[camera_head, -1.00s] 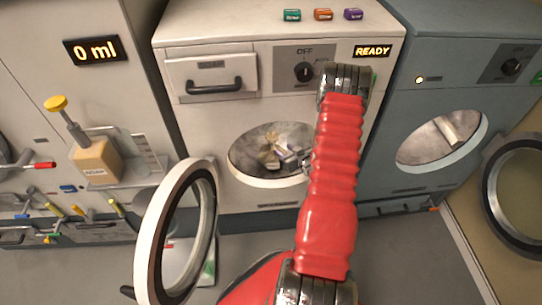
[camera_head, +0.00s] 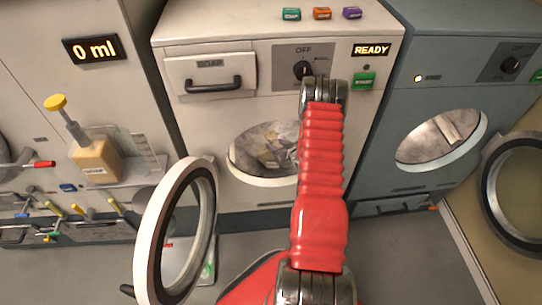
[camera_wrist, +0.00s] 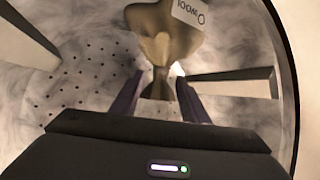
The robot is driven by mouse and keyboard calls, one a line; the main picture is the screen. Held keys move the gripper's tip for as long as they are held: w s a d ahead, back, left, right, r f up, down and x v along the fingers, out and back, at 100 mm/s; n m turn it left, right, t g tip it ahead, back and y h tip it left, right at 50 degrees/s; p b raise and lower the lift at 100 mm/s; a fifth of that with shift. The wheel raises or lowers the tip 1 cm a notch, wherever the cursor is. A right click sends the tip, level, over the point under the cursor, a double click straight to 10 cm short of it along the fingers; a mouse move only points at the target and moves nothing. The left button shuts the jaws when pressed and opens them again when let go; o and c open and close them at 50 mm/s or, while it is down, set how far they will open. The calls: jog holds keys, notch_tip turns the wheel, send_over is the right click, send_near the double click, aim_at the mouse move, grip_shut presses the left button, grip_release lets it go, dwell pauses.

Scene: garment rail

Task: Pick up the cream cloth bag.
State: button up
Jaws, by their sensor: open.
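The cream cloth bag (camera_wrist: 165,40) is inside the drum of the open white washing machine, near the top middle of the wrist view. It has a gathered, narrow neck and a white tag (camera_wrist: 190,12) with lettering. My gripper (camera_wrist: 158,78) is open inside the drum. Its two dark fingers stand to the left and right of the bag's narrow lower part; I cannot tell whether they touch it. In the head view, tan shapes (camera_head: 272,152) show in the machine's opening, but my red arm hides the gripper and part of the opening.
The white machine's round door (camera_head: 150,235) hangs open at left. A grey-blue machine (camera_head: 390,170) stands to the right. A soap bottle (camera_head: 96,160) stands on a shelf at left.

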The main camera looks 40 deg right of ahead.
aim_at(273, 143)
jog(key=shift+x, duration=2.55)
jog(key=shift+s+f, duration=0.1)
jog(key=shift+f, duration=0.05)
jog(key=shift+c, duration=0.5)
grip_shut()
